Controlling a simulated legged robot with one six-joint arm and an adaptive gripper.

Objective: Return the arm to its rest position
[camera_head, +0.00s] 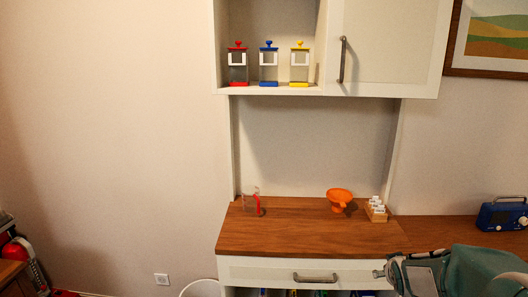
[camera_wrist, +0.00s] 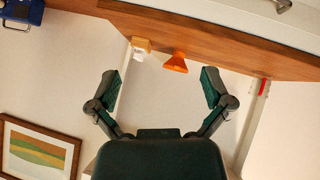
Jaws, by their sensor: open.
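My gripper (camera_wrist: 160,82) shows in the wrist view with its two dark fingers spread wide and nothing between them. In that view the scene is upside down, and the fingers stand in front of the pale hutch back, apart from the counter items. In the head view my teal and grey arm (camera_head: 470,272) is at the lower right, in front of the wooden counter's right part. I cannot make out the fingers clearly there.
The wooden counter (camera_head: 300,235) holds a clear cup with red handle (camera_head: 259,205), an orange funnel (camera_head: 339,199), a small wooden rack (camera_head: 376,214) and a blue radio (camera_head: 502,214). Red, blue and yellow-lidded canisters (camera_head: 269,66) stand on the open shelf. The cabinet door (camera_head: 385,45) is shut.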

